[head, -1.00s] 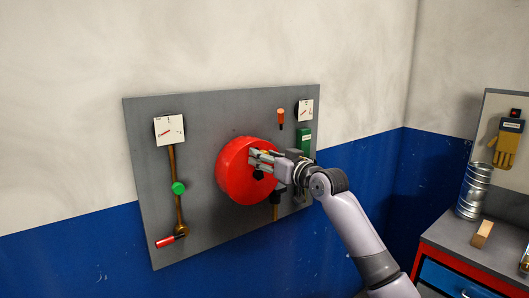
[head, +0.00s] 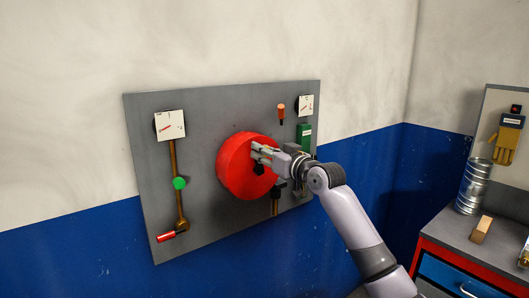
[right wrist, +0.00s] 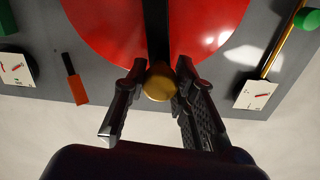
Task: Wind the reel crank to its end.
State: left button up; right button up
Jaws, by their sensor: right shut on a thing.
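The red reel (head: 236,178) is a round drum on the grey wall panel. In the right wrist view the reel (right wrist: 100,22) fills the top. A black crank arm (right wrist: 157,35) lies across its face and ends in a brass-coloured knob (right wrist: 159,82). My right gripper (head: 262,156) is in front of the reel's upper right part. In the right wrist view my right gripper (right wrist: 155,105) has its two fingers on either side of the knob, shut on it. In the head view the gripper hides the knob. My left gripper is in neither view.
The panel (head: 205,125) also carries a gauge (head: 170,125), a brass pipe with a green knob (head: 180,183), a red-handled lever (head: 166,237), an orange handle (head: 281,114) and a green box (head: 304,135). A workbench (head: 450,232) with a metal duct (head: 474,186) stands at right.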

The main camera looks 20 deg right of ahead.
jog(key=shift+d, duration=0.15)
grip_shut()
jog(key=shift+w+d+m+p, duration=0.2)
jog(key=shift+d+m+p, duration=0.25)
jog(key=shift+m, duration=0.25)
jog(key=o, duration=0.5)
grip_release()
jog(key=o, duration=0.5)
jog(key=shift+d, duration=0.15)
